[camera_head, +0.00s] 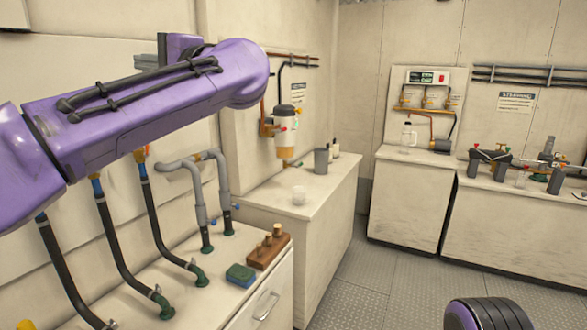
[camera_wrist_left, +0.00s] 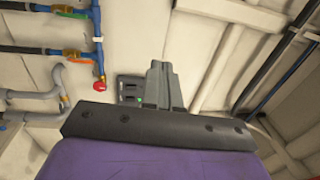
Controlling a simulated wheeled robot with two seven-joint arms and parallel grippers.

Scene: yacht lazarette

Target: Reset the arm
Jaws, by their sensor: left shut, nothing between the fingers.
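My left arm, purple, reaches across the upper left of the head view. My left gripper (camera_head: 143,61) shows partly behind the arm, raised near the wall. In the left wrist view its grey fingers (camera_wrist_left: 158,72) are together with nothing between them. They point toward the pale wall and look clear of any object. My right gripper is not in view; a purple and black ribbed part at the bottom right of the head view looks like part of my body.
Below the arm, a counter carries hoses (camera_head: 113,235), grey pipes (camera_head: 199,195), a green-blue sponge (camera_head: 240,275) and a wooden block with pegs (camera_head: 268,247). The metal floor (camera_head: 370,275) is clear.

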